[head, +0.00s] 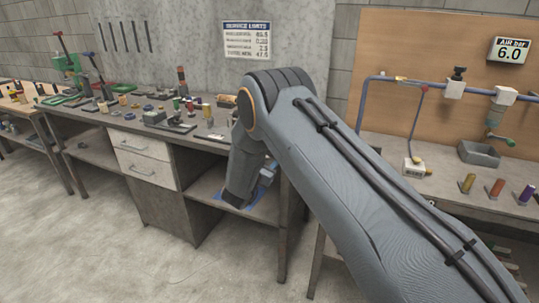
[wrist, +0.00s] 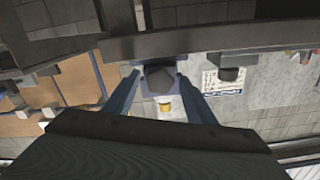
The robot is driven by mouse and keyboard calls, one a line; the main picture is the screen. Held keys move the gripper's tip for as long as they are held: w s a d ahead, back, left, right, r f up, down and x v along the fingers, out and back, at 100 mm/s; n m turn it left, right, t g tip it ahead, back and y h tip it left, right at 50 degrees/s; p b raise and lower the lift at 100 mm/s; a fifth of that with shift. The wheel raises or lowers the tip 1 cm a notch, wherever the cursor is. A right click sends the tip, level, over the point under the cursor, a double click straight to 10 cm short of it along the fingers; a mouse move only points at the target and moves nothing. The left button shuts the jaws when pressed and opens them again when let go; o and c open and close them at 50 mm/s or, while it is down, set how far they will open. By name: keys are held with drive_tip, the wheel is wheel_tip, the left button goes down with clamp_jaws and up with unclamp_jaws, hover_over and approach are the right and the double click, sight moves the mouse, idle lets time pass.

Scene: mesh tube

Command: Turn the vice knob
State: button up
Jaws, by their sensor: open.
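My gripper (wrist: 159,76) is open in the wrist view, with its two blue fingers apart. A dark grey angular piece (wrist: 159,80) shows between the fingers, with a small yellow piece (wrist: 164,107) beside it. I cannot tell whether this is the vice knob or whether the fingers touch it. In the head view my gripper hangs low in front of the bench's open bay, below the bench top, mostly hidden by its own wrist. No vice knob can be made out for sure in the head view; my arm covers part of the bench.
The bench (head: 205,143) carries several small parts and a green press (head: 70,65). White drawers (head: 146,160) are at its left. A second bench with a blue pipe (head: 362,100) and grey box (head: 479,153) stands right. Floor at the front left is clear.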

drive_tip(key=c, duration=1)
drive_tip(key=shift+c, duration=0.2)
drive_tip(key=shift+m, duration=0.3)
